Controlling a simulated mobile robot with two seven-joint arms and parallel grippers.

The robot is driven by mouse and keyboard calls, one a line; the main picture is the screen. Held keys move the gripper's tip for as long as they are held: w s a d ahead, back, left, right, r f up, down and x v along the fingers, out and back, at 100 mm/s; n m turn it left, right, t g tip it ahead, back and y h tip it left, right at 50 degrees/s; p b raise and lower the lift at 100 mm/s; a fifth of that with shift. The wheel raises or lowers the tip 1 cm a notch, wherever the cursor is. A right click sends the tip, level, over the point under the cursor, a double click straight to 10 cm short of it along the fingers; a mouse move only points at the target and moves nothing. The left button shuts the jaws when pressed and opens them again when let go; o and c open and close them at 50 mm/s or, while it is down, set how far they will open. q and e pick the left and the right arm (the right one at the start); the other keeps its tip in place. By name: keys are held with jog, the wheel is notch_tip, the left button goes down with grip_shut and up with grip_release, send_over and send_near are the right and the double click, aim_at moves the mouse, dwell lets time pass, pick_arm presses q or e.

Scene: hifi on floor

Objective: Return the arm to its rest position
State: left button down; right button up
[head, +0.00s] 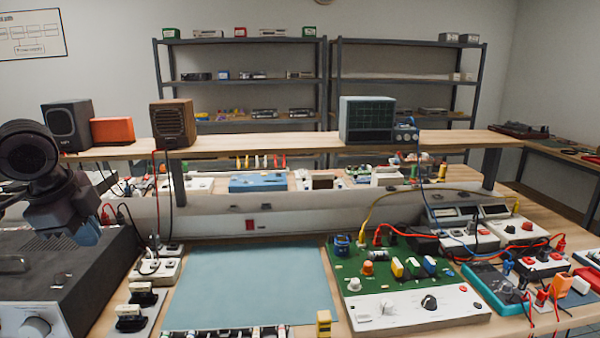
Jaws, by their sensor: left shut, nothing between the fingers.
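My left gripper (86,236) shows at the left edge of the head view, at the end of my dark arm. It points down and its fingers are shut and empty. It is above the back part of a dark hi-fi unit with a silver front (50,285). My right gripper is not in view.
A blue-grey mat (250,285) lies clear in the middle of the bench. A green circuit board (400,275) with knobs and wires is right of it. A raised wooden shelf (300,145) carries speakers and an oscilloscope (366,119). Cables hang near my left gripper.

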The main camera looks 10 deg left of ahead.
pick_arm(q)
jog(key=s+f+n+t+h, duration=0.1)
jog(key=s+f+n+t, duration=0.15)
jog(key=f, duration=1.15)
jog(key=s+f+n+t+h, duration=0.1)
jog(key=f+n, duration=0.2)
jog(key=f, duration=1.1)
jog(key=s+d+f+n+t+y, duration=0.2)
jog(key=s+d+f+n+t, duration=0.2)
jog(key=s+d+f+n, duration=0.3)
jog(key=shift+s+d+f+b, duration=0.45)
jog(key=shift+s+d+f, duration=1.9)
jog(key=shift+d+f, duration=2)
jog(key=shift+d+r+n, duration=0.1)
jog(key=shift+r+n, duration=0.05)
jog(key=shift+n, duration=0.1)
